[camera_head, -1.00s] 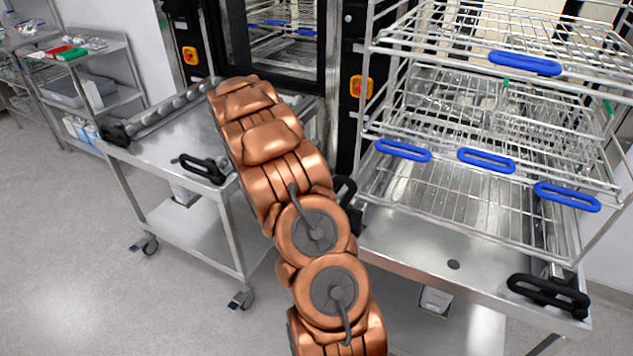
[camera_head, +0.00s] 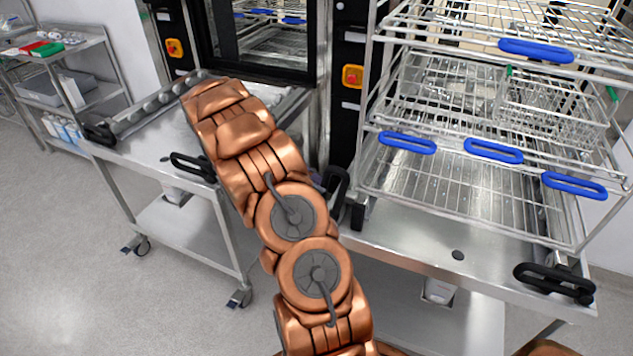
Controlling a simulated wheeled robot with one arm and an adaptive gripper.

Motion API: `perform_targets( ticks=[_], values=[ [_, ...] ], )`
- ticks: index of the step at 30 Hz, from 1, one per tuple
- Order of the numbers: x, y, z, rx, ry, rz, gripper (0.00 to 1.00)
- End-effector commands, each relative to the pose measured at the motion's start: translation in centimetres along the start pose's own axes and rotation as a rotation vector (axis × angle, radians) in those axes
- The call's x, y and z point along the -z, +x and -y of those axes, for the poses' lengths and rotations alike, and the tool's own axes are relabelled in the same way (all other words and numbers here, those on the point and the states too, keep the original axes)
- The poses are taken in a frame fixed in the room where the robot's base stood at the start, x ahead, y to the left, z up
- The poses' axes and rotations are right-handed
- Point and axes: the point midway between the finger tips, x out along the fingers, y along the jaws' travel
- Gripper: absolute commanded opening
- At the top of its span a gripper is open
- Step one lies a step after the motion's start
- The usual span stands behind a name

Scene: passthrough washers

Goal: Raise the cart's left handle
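Two steel carts stand side by side. The right cart (camera_head: 400,243) carries wire racks and has a black handle at its left front corner (camera_head: 336,188), partly hidden by my copper arm, and another black handle at its right front corner (camera_head: 553,283). The left cart (camera_head: 150,160) has a black handle at its left (camera_head: 100,133) and one at its right (camera_head: 192,166); both look folded low along the edge. My arm crosses the middle of the view, over the right part of the left cart. My gripper cannot be made out; the arm hides whatever lies beyond its far end.
Wire racks (camera_head: 480,195) with blue grips (camera_head: 492,151) fill the right cart's upper part. A dark-framed washer (camera_head: 350,110) with an orange-red switch (camera_head: 352,77) stands behind. A shelf unit (camera_head: 90,70) is at the far left. The floor at the lower left is clear.

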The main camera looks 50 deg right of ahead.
Motion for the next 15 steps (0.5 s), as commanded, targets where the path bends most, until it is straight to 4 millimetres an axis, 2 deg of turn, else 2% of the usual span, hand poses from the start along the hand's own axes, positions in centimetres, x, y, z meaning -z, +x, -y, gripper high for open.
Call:
perform_targets(
  ticks=[1,6,15],
  values=[
    [0.01,0.02,0.0,0.0,0.0,0.001,0.34],
    [-0.08,-0.01,0.0,-0.001,0.0,0.003,0.49],
    [-0.13,-0.12,0.01,-0.001,0.0,0.004,0.49]
  ],
)
